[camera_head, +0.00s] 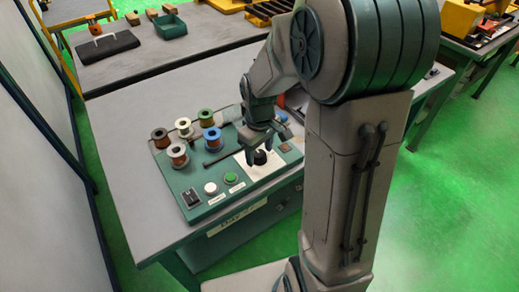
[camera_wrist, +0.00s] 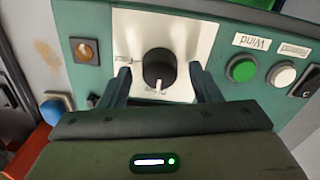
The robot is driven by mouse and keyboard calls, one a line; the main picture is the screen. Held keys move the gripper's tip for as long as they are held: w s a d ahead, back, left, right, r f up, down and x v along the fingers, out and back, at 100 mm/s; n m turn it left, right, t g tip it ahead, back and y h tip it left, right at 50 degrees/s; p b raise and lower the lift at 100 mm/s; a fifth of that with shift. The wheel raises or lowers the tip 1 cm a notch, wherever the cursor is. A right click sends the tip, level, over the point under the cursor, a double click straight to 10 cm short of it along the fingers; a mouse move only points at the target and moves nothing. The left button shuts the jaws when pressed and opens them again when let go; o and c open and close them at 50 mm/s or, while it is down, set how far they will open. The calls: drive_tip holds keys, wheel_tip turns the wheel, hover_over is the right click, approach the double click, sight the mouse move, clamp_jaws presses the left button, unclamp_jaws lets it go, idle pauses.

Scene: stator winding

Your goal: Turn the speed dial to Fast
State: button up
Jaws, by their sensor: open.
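The speed dial (camera_wrist: 158,66) is a black round knob on a white plate (camera_wrist: 187,28) of the green control panel. Its white pointer mark faces the bottom of the wrist view, towards a label partly hidden by my gripper. Another small label shows left of the dial, too small to read. My gripper (camera_wrist: 162,78) is open, with one finger on each side of the dial. I cannot tell whether the fingers touch it. In the head view the dial (camera_head: 260,157) shows dark below my gripper (camera_head: 266,149).
A green button (camera_wrist: 241,68) and a white button (camera_wrist: 283,74) sit right of the dial. An amber lamp (camera_wrist: 85,50) is on the left. Several wire spools (camera_head: 180,155) stand on the panel's left part. A black switch (camera_head: 190,197) is at its front left corner.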

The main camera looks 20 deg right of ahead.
drive_tip(key=shift+c, duration=0.4)
drive_tip(key=c, duration=0.9)
drive_tip(key=shift+m, duration=0.4)
drive_tip(key=m+b, duration=0.1)
drive_tip(key=m, duration=0.2)
drive_tip(key=shift+m, duration=0.4)
drive_tip(key=m, duration=0.4)
drive_tip(key=shift+b, duration=0.4)
drive_tip(key=m, duration=0.9)
drive_tip(key=shift+m, duration=0.3)
